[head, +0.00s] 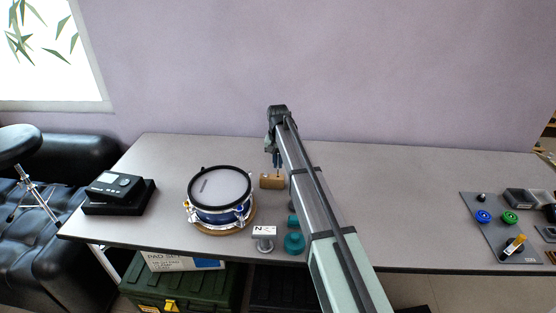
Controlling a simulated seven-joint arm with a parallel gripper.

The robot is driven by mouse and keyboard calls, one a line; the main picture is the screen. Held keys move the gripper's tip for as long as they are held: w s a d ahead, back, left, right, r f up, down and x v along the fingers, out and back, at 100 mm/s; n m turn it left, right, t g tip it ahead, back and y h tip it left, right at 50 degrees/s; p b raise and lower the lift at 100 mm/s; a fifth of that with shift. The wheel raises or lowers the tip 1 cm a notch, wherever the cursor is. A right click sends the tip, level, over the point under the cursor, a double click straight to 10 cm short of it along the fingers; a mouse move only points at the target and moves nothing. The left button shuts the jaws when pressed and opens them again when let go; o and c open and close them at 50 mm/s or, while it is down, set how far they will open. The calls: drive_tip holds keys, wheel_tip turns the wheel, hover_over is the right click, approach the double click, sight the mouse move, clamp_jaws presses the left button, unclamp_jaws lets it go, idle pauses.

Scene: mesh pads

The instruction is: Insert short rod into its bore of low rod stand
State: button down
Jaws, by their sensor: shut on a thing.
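My gripper (278,163) points down above the middle of the grey table, its dark fingers close together. It is shut on a thin rod (278,173), seemingly the short rod, of which only a small piece shows below the fingertips. A small tan block (268,182), seemingly the low rod stand, sits on the table just below. The rod's lower end is at or just above the right part of the block. I cannot tell whether it is in a bore; the bores are too small to see. My arm hides the table to the right of the block.
A blue snare drum (220,190) stands left of the block. A black device (118,186) lies far left. A grey board (490,215) with coloured parts lies right. The table's back is clear.

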drive_tip(key=shift+f, duration=1.35)
drive_tip(key=c, duration=1.1)
unclamp_jaws()
drive_tip(key=shift+c, duration=0.2)
wheel_tip(320, 180, up, 14)
drive_tip(key=shift+f, duration=0.15)
